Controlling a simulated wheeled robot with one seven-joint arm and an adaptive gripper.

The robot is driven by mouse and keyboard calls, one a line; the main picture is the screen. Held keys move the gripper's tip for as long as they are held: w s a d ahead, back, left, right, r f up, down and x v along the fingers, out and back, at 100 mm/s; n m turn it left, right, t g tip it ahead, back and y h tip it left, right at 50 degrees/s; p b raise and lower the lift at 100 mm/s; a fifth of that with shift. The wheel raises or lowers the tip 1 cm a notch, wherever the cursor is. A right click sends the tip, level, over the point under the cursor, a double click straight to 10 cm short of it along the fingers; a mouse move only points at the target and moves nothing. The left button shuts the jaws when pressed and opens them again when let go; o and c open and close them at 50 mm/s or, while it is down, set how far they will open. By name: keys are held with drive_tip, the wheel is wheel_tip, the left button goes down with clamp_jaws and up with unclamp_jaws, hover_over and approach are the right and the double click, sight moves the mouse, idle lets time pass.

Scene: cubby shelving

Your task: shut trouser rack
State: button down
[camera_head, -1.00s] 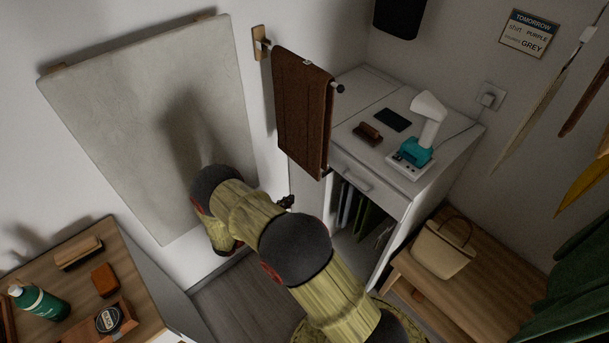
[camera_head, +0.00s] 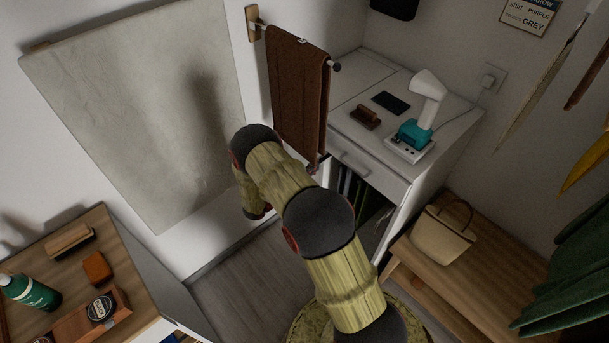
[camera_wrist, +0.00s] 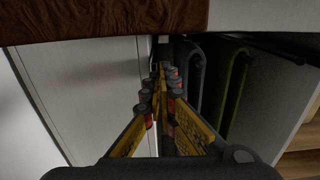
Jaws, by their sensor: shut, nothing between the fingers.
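The trouser rack shows in the wrist view as a dark rail (camera_wrist: 268,46) with grey trousers (camera_wrist: 196,75) and green trousers (camera_wrist: 236,88) hanging from it. In the head view, dark and green trousers (camera_head: 362,207) show in the open bay under the white cabinet's drawer; the rack's rail is hidden there. How far out the rack stands, I cannot tell. My gripper (camera_wrist: 161,68) is shut and empty, pointing forward just left of the grey trousers. Whether it touches the rack is unclear. In the head view my arm hides the gripper.
A brown cloth (camera_head: 298,95) hangs from a wall bar close above my arm. The white cabinet (camera_head: 395,185) carries a teal-and-white device (camera_head: 413,135). A wooden bench (camera_head: 470,265) with a bag (camera_head: 442,235) stands right. A wooden-topped unit (camera_head: 130,270) stands left. Floor (camera_head: 240,290) between is clear.

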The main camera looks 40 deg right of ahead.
sight(324, 159)
drive_tip(key=shift+d, duration=0.3)
drive_tip(key=shift+w+d, duration=0.15)
drive_tip(key=shift+d, duration=1.2)
drive_tip(key=shift+w+d, duration=0.1)
drive_tip(key=shift+d, duration=1.25)
drive_tip(key=s+a+p, duration=0.1)
drive_tip(key=a+p, duration=0.1)
drive_tip(key=a, duration=1.2)
